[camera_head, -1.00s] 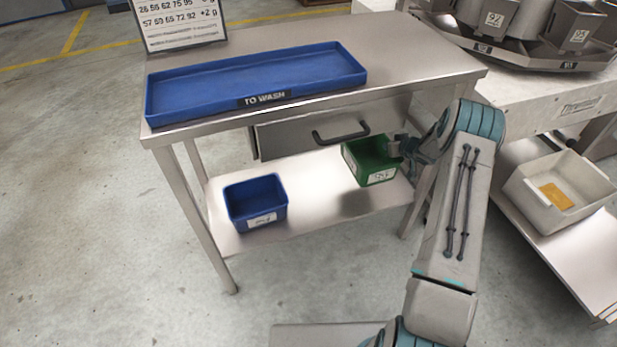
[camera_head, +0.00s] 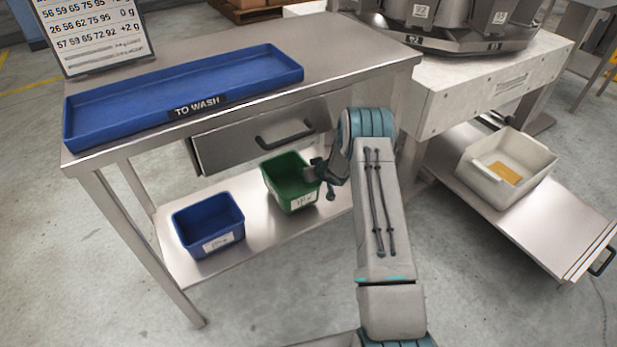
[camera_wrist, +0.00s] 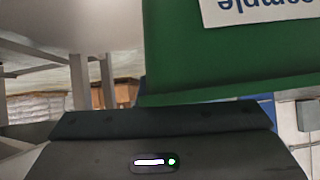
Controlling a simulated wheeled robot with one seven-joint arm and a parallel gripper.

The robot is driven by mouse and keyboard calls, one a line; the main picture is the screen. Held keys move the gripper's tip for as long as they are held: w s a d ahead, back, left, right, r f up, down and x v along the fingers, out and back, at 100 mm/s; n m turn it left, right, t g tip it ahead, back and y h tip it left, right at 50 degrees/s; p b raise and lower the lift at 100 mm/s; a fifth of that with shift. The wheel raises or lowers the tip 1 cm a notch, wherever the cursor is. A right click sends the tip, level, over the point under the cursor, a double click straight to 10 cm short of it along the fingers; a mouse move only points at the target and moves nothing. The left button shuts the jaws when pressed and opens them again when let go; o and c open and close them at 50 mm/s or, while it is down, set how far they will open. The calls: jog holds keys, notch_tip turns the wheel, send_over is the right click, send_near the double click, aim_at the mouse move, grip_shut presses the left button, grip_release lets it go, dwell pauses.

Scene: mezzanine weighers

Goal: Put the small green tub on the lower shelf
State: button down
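The small green tub (camera_head: 281,191) is upright, over the right part of the lower shelf (camera_head: 255,235), with a white label on its front. My gripper (camera_head: 314,171) is at the tub's right rim and is shut on it. I cannot tell whether the tub's base touches the shelf or hangs just above it. In the wrist view the tub's green wall (camera_wrist: 235,55) fills the upper right, with an upside-down label. The fingertips are mostly hidden there.
A blue tub (camera_head: 208,226) stands on the left of the lower shelf. The drawer (camera_head: 225,150) with a dark handle hangs above the shelf. A blue TO WASH tray (camera_head: 185,100) lies on the tabletop. A pale bin (camera_head: 527,178) stands on a separate surface at right.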

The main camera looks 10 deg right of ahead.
jog(key=shift+f, duration=1.15)
jog(key=shift+f+b, duration=0.2)
jog(key=shift+b, duration=0.2)
jog(key=c, duration=1.6)
grip_release()
jog(key=shift+r, duration=0.2)
jog(key=shift+s+r+p, duration=0.15)
jog(key=shift+r+p, duration=0.05)
jog(key=shift+p, duration=0.1)
jog(key=p+v, duration=0.3)
jog(key=v, duration=0.8)
jog(key=shift+s+r, duration=0.1)
jog(key=shift+s, duration=0.15)
